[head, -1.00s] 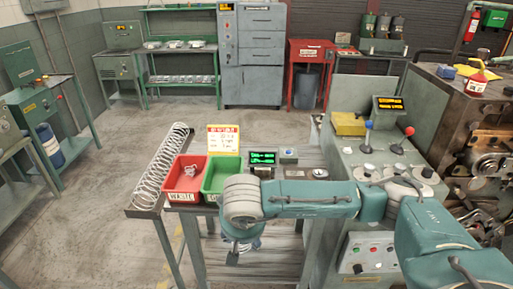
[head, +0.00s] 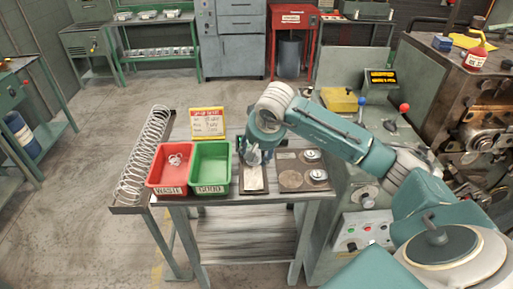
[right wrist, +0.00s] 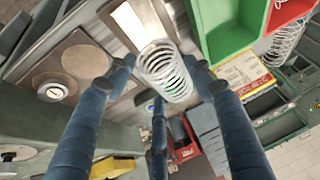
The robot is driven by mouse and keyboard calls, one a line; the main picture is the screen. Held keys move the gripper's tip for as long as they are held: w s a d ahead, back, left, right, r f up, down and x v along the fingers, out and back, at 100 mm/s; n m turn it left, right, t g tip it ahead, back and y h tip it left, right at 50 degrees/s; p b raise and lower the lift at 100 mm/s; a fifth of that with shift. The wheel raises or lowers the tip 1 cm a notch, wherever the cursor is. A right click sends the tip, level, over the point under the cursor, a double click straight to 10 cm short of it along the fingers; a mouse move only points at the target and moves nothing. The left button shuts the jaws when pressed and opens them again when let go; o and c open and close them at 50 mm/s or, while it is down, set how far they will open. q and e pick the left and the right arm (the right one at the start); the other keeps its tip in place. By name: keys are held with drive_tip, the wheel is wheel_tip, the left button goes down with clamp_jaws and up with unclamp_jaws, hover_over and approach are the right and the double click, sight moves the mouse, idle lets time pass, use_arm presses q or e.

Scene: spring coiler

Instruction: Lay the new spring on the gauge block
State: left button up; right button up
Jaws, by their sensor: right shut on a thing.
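My right gripper (head: 256,152) reaches in from the right with its blue fingers pointing down over the table. It is shut on a silver wire spring (right wrist: 165,72), held between the fingertips in the right wrist view. Below it is a dark-framed gauge stand (head: 253,183) with a light metal face, just right of the green bin. In the right wrist view a shiny metal block (right wrist: 138,22) lies just beyond the spring's end. I cannot tell whether spring and block touch. My left gripper is not in view.
A red WASTE bin (head: 170,170) holding some springs and a green GOOD bin (head: 210,172) stand to the left. A long coil lies in a trough (head: 128,208) at the table's left edge. A brown plate with round pieces (head: 300,172) is to the right. A sign (head: 208,122) stands behind.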

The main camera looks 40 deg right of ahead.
wheel_tip(320, 180, down, 7)
drive_tip(key=b, duration=0.3)
drive_tip(key=shift+w+r+b, duration=0.1)
drive_tip(key=shift+r+b, duration=0.05)
drive_tip(key=shift+b, duration=0.25)
drive_tip(key=shift+f+b, duration=0.5)
drive_tip(key=shift+f, duration=0.15)
drive_tip(key=o, duration=1.1)
drive_tip(key=shift+r, duration=0.1)
drive_tip(key=shift+o, duration=0.7)
drive_tip(key=v, duration=1.2)
